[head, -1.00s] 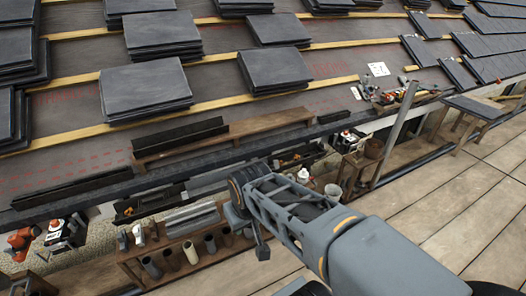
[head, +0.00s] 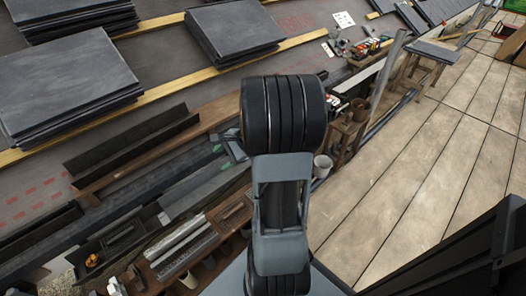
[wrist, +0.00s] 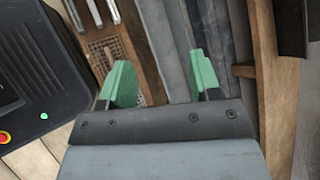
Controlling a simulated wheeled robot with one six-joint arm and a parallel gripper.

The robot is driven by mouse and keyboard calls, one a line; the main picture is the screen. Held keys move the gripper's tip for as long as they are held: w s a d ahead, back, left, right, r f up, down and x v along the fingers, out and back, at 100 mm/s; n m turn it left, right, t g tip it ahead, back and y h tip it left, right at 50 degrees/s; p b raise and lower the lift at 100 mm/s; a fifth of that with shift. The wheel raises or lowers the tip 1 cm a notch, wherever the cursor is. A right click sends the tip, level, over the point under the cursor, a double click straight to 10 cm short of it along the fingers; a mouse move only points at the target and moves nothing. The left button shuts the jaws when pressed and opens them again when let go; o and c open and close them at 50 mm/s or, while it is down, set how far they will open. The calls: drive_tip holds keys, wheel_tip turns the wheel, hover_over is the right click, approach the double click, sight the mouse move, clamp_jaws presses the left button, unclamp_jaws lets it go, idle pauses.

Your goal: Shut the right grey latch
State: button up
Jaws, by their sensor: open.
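I cannot pick out a grey latch in either current view; it may be hidden or too small to tell. My gripper (wrist: 162,78) is open in the wrist view, with its two green fingers apart and nothing between them. Below the fingers are long grey strips and a wooden rack. In the head view my arm covers most of the gripper, and only a bit of green (head: 230,148) shows beside the dark wrist joint, over the bench area.
A black device (wrist: 35,60) with a green light and a red button is at the left of the wrist view. Stacked slates (head: 62,82) lie on the roof. A bucket (head: 322,166) and a wooden stool (head: 436,62) stand right of my arm. The plank floor (head: 430,150) is clear.

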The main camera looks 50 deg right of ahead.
drive_tip(key=s+d+f+m+t+h+b, duration=0.1)
drive_tip(key=d+f+m, duration=0.3)
drive_tip(key=d, duration=0.4)
drive_tip(key=s+d+f+m+t+h+b, duration=0.1)
drive_tip(key=s+d+f+m+t+h, duration=0.1)
drive_tip(key=d+m, duration=0.5)
drive_tip(key=s+d+f+m+t+h+b, duration=0.1)
drive_tip(key=d+f+m+t+h, duration=0.3)
drive_tip(key=d, duration=0.5)
drive_tip(key=shift+s+d+f+m, duration=0.15)
drive_tip(key=shift+s+f+m, duration=0.2)
drive_tip(key=shift+f+m, duration=0.35)
drive_tip(key=shift+s+d+f+m, duration=0.1)
drive_tip(key=shift+s+f+m, duration=0.3)
drive_tip(key=shift+f, duration=0.45)
drive_tip(key=b+x, duration=0.1)
drive_tip(key=x, duration=0.3)
drive_tip(key=b+x, duration=0.2)
drive_tip(key=x, duration=0.1)
drive_tip(key=d+b+x, duration=0.1)
drive_tip(key=b+x, duration=0.1)
drive_tip(key=x, duration=0.2)
drive_tip(key=shift+w+f, duration=0.25)
drive_tip(key=shift+x, duration=0.8)
drive_tip(key=shift+r, duration=0.1)
drive_tip(key=shift+r, duration=0.1)
drive_tip(key=c, duration=0.9)
